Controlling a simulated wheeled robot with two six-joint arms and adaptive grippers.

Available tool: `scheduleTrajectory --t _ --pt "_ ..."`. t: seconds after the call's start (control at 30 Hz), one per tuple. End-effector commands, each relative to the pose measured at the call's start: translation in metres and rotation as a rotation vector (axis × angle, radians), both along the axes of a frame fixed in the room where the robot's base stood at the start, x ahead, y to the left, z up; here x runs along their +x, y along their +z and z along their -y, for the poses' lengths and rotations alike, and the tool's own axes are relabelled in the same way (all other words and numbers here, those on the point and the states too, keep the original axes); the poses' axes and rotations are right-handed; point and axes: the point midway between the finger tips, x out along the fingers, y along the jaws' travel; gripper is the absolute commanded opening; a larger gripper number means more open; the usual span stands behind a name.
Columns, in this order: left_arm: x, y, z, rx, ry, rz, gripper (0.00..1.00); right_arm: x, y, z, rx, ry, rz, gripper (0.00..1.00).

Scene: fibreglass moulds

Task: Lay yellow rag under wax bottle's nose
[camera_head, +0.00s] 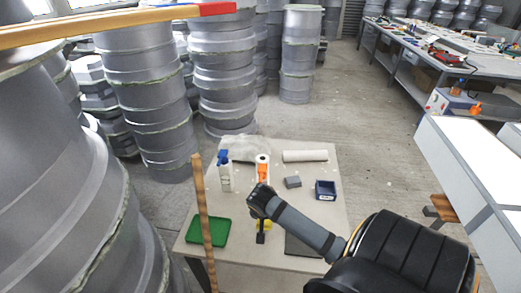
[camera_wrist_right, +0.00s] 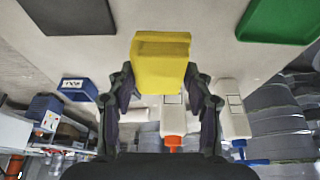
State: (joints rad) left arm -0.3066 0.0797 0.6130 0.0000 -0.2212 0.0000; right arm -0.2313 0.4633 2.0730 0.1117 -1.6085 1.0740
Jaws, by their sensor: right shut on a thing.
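The yellow rag (camera_wrist_right: 160,62) is a folded block between the fingers of my right gripper (camera_wrist_right: 162,100), which is shut on it. In the head view the rag (camera_head: 265,224) shows as a bit of yellow at the right gripper (camera_head: 262,236), over the front middle of the table. Two white bottles stand farther back: one with an orange nozzle (camera_head: 262,170) and one with a blue top (camera_head: 224,172). The wrist view shows the orange-nozzled bottle (camera_wrist_right: 172,112) and the blue-topped one (camera_wrist_right: 234,108). I cannot tell which holds wax. My left gripper is out of view.
A wooden stick (camera_head: 203,220) rises at the left edge. Grey moulds stand behind and left.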

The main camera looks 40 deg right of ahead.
Motion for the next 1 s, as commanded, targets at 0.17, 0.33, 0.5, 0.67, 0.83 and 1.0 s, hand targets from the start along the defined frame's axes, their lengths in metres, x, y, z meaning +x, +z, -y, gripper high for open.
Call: scheduleTrajectory --t 0.17,0.33,0.5,0.67,0.83,1.0 --pt "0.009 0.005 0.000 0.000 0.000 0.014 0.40 0.034 -0.016 0.022 0.001 -0.002 -0.001 0.22" --pt "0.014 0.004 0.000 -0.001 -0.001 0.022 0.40 0.056 -0.048 0.035 0.001 -0.001 -0.002 0.22" --pt "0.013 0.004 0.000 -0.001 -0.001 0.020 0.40 0.070 -0.068 0.044 0.001 0.001 0.000 0.22" --pt "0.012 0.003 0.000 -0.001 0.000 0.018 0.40 0.074 -0.074 0.047 0.000 0.002 0.000 0.22" --pt "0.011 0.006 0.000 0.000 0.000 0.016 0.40 0.077 -0.086 0.049 0.002 0.001 -0.003 0.22" --pt "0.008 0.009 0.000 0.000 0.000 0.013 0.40 0.077 -0.107 0.049 0.000 0.003 -0.002 0.22"
